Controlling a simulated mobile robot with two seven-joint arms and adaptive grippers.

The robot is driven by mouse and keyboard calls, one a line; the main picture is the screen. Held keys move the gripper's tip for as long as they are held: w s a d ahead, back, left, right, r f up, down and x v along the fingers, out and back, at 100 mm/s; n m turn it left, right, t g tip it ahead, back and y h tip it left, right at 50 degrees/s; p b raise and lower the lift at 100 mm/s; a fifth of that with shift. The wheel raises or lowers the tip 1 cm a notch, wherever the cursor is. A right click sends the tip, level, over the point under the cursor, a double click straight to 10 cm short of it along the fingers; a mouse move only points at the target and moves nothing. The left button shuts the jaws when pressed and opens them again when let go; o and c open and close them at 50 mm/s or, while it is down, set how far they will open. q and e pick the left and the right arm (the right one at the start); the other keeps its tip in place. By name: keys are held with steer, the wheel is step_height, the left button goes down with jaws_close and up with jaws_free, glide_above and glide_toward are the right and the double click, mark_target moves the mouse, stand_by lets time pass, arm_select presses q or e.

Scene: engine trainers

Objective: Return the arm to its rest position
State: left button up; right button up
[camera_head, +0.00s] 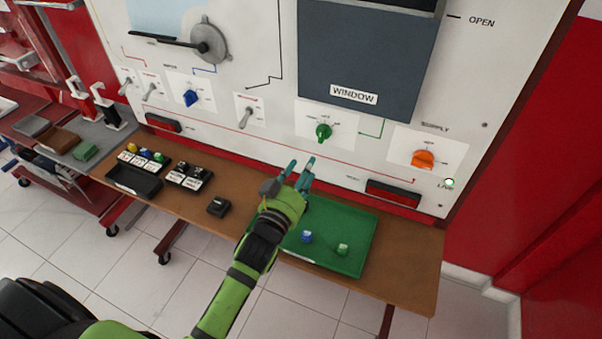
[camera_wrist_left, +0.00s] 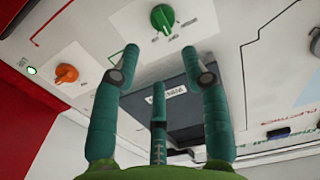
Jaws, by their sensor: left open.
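My left arm reaches in from the bottom of the head view, and my left gripper (camera_head: 299,172) is above the back edge of the green tray. Its teal fingers are spread and empty, pointing toward the panel. In the left wrist view the open fingers (camera_wrist_left: 160,75) show with nothing between them. The green knob (camera_head: 323,131) is on the panel just beyond the fingertips, apart from them; it also shows in the left wrist view (camera_wrist_left: 162,18). My right gripper is in neither view.
The green tray (camera_head: 355,252) on the wooden table holds a blue piece (camera_head: 306,236) and a green piece (camera_head: 342,249). Black trays (camera_head: 135,181) with small knobs stand at left. The panel (camera_head: 270,75) rises behind, with an orange knob (camera_head: 422,158) and blue knob (camera_head: 191,98).

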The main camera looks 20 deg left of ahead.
arm_select(q)
steer(key=shift+s, duration=0.45)
